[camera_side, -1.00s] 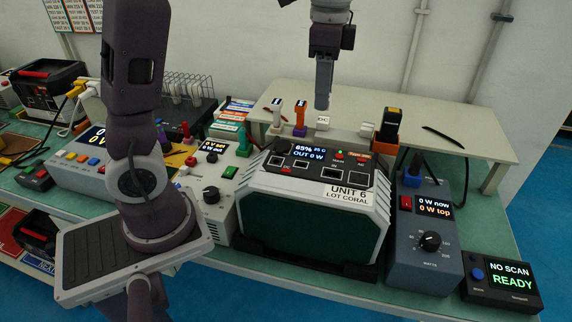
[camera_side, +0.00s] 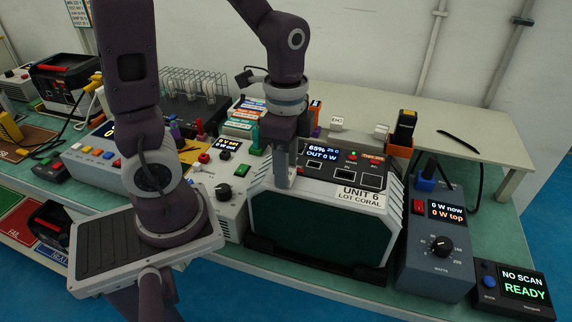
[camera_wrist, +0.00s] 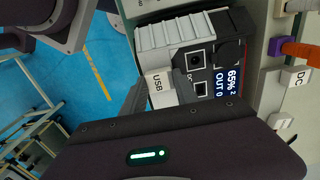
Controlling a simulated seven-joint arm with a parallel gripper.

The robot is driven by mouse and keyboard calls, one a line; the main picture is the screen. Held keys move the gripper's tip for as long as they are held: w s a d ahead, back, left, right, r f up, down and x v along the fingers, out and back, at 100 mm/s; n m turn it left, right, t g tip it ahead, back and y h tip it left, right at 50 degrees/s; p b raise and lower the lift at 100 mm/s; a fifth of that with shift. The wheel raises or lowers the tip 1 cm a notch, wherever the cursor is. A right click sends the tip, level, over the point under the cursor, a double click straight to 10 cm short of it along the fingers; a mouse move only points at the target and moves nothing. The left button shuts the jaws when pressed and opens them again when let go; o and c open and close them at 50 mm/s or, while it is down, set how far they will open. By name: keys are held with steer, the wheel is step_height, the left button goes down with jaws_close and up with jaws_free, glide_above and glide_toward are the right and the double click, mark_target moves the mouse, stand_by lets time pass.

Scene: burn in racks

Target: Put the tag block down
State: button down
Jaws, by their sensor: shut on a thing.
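My gripper (camera_side: 283,182) points down at the left of the unit's port panel. In the wrist view its fingers (camera_wrist: 160,92) are shut on a small white tag block marked USB (camera_wrist: 157,83). The block is beside the port panel of UNIT 6 (camera_wrist: 197,65); I cannot tell whether it touches the panel. The fingers hide the block in the side view. UNIT 6 (camera_side: 318,228) stands on the bench, its screen reading 65% and OUT 0 W. A white DC tag block (camera_side: 337,122) sits on the raised shelf behind, and shows in the wrist view (camera_wrist: 295,78).
A grey load box (camera_side: 437,245) stands right of the unit, a supply box (camera_side: 228,195) left. The shelf's right half is mostly clear.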

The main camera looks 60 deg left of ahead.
steer(key=c, duration=0.9)
jaws_free()
steer(key=shift+f, duration=0.1)
steer(key=shift+c, duration=0.2)
step_height(320, 180, up, 12)
steer(key=s+d+n+t, duration=0.3)
steer(key=s+n+t, duration=0.2)
steer(key=s+n, duration=0.2)
steer(key=shift+n+t, duration=0.3)
steer(key=shift+n, duration=0.7)
steer(key=shift+a, duration=0.1)
